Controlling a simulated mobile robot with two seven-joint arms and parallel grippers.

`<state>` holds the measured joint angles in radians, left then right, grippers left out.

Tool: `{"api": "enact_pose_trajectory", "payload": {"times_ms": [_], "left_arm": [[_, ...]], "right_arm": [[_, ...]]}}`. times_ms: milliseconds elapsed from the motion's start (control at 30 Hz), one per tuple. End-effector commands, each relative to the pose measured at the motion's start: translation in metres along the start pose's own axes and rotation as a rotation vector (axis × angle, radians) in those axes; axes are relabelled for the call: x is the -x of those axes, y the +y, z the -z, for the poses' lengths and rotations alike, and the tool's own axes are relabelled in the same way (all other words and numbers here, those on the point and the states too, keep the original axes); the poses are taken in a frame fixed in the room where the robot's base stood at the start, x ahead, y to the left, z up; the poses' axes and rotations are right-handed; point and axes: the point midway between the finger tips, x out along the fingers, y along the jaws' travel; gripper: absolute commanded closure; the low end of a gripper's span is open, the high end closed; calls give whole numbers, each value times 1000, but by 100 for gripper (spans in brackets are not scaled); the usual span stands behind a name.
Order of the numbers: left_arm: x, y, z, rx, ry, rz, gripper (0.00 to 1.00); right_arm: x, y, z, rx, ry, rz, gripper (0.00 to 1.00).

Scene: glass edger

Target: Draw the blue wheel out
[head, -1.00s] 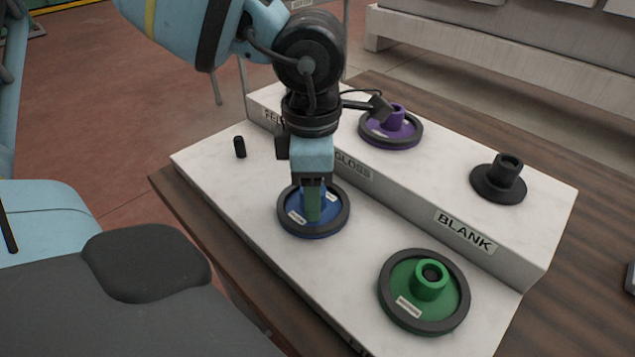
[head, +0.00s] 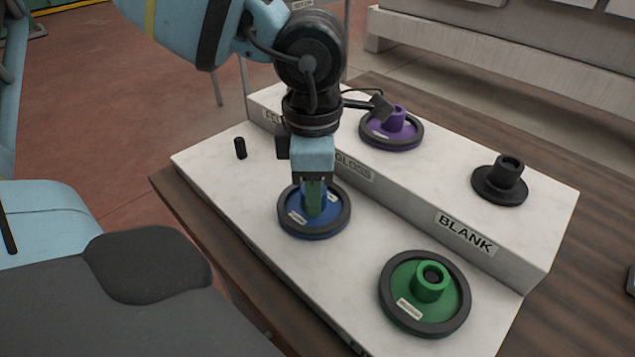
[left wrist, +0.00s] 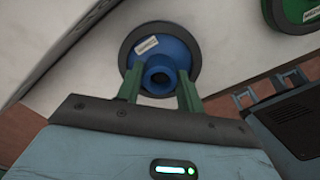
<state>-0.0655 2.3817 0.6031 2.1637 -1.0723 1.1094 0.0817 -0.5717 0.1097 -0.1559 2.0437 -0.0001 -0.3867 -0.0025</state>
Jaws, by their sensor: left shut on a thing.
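The blue wheel (head: 326,227) with its dark rim lies flat on the lower white step in the head view. It also shows in the left wrist view (left wrist: 182,55), with a label on its face and a hollow hub in the middle. My left gripper (head: 315,199) points straight down over it, its green fingers shut on the wheel's hub. In the left wrist view one finger of my left gripper (left wrist: 160,84) stands on each side of the hub. The gripper hides part of the hub in the head view. My right gripper is not seen.
A green wheel (head: 407,306) lies on the same lower step to the right. A purple wheel (head: 379,138) and a black hub piece (head: 499,179) are on the raised step behind. A small black peg (head: 240,148) stands to the left. The BLANK label (head: 465,232) is on the riser.

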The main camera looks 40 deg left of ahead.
Motion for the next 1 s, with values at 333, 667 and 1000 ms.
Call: {"api": "enact_pose_trajectory", "payload": {"times_ms": [333,667,1000], "left_arm": [[7,0,0,0,-2,-2,99],[10,0,0,0,-2,-1,99],[13,0,0,0,-2,-2,99]], "right_arm": [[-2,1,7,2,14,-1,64],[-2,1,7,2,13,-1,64],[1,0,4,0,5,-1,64]]}}
